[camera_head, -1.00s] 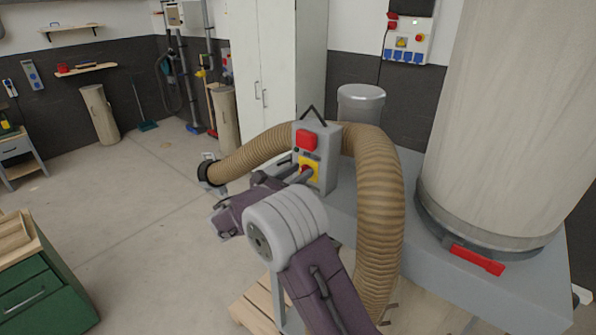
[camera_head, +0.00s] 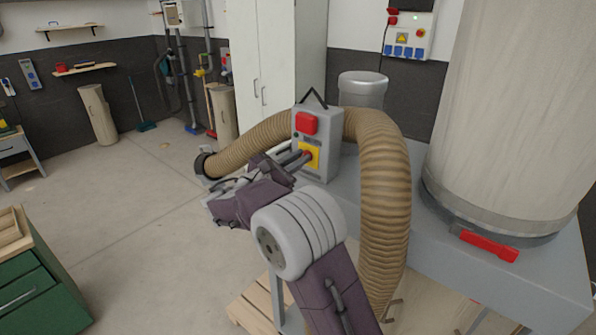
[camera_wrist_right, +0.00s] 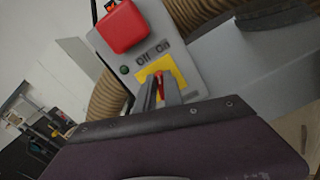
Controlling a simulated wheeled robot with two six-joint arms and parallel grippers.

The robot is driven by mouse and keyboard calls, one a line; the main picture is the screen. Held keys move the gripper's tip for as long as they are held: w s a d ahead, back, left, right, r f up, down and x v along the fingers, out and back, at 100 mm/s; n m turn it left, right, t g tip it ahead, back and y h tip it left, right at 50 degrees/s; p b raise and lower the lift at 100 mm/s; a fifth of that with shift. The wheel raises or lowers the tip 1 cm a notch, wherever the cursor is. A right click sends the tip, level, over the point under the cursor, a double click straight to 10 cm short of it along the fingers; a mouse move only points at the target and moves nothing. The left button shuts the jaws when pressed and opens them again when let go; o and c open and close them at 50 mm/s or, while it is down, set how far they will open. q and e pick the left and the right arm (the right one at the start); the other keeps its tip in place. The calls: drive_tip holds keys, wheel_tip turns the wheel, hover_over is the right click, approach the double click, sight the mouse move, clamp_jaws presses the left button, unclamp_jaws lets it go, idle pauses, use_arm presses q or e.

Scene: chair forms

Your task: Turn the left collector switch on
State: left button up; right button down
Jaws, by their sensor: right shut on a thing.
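The collector switch box (camera_head: 318,160) is a grey box with a red cap (camera_head: 306,123) above a yellow plate (camera_head: 314,160) that carries a red knob. In the right wrist view the box (camera_wrist_right: 190,62) shows "Off" and "On" lettering, a green button (camera_wrist_right: 124,70), and the red knob (camera_wrist_right: 160,88) on the yellow plate (camera_wrist_right: 177,72). My right gripper (camera_head: 303,158) is at the yellow plate. Its fingers (camera_wrist_right: 160,93) are shut on the red knob and partly hide it. My left gripper is not in view.
A ribbed tan hose (camera_head: 385,210) loops behind and right of the box. A large pale collector drum (camera_head: 505,110) with a red handle (camera_head: 489,246) stands at the right. A green drawer cabinet (camera_head: 35,285) stands at lower left. The floor between is clear.

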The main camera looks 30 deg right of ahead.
drive_tip(key=shift+s+d+f+m+b, duration=0.1)
drive_tip(key=shift+f+m+b, duration=0.15)
drive_tip(key=shift+m+b, duration=2.4)
drive_tip(key=shift+s+f+m+b, duration=0.2)
drive_tip(key=shift+m+b, duration=1.8)
drive_tip(key=shift+b, duration=1.1)
drive_tip(key=shift+s+d+f+m+b, duration=0.1)
drive_tip(key=shift+f+m+b, duration=0.15)
drive_tip(key=shift+m+b, duration=2.4)
drive_tip(key=shift+b, duration=0.3)
drive_tip(key=c, duration=1.5)
unclamp_jaws()
drive_tip(key=shift+r, duration=0.1)
drive_tip(key=shift+o, duration=0.2)
drive_tip(key=b+v, duration=0.1)
drive_tip(key=v, duration=0.8)
drive_tip(key=shift+a, duration=0.1)
